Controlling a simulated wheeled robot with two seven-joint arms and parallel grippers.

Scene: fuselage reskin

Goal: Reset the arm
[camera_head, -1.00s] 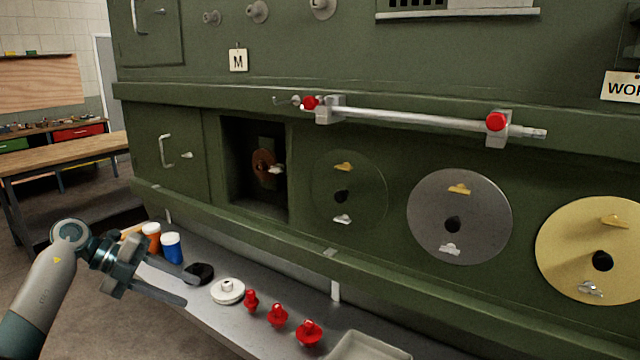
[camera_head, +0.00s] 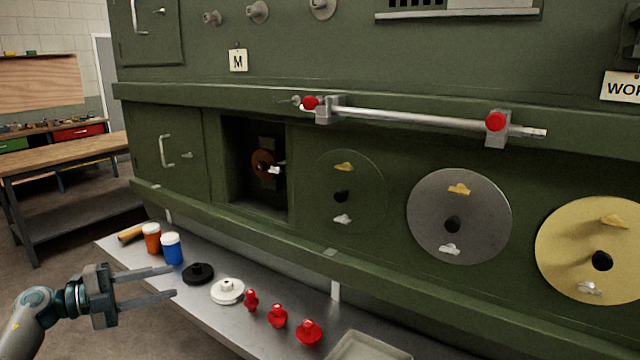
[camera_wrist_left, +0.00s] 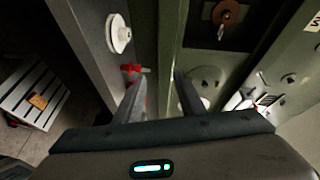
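My left gripper (camera_head: 172,282) is at the lower left of the head view, with its two fingers apart and nothing between them. It is in front of the grey shelf, left of a black knobbed disc (camera_head: 198,273). In the left wrist view the two fingers (camera_wrist_left: 157,95) are also apart, with a white disc (camera_wrist_left: 118,34) and a red knob piece (camera_wrist_left: 133,69) beyond them. My right gripper is in neither view.
The shelf (camera_head: 215,315) also holds orange (camera_head: 152,238) and blue (camera_head: 172,248) jars, a white disc (camera_head: 228,291), several red pieces (camera_head: 277,316) and a tray (camera_head: 368,346). The green fuselage panel (camera_head: 420,155) stands behind. A wooden bench (camera_head: 75,155) is at left.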

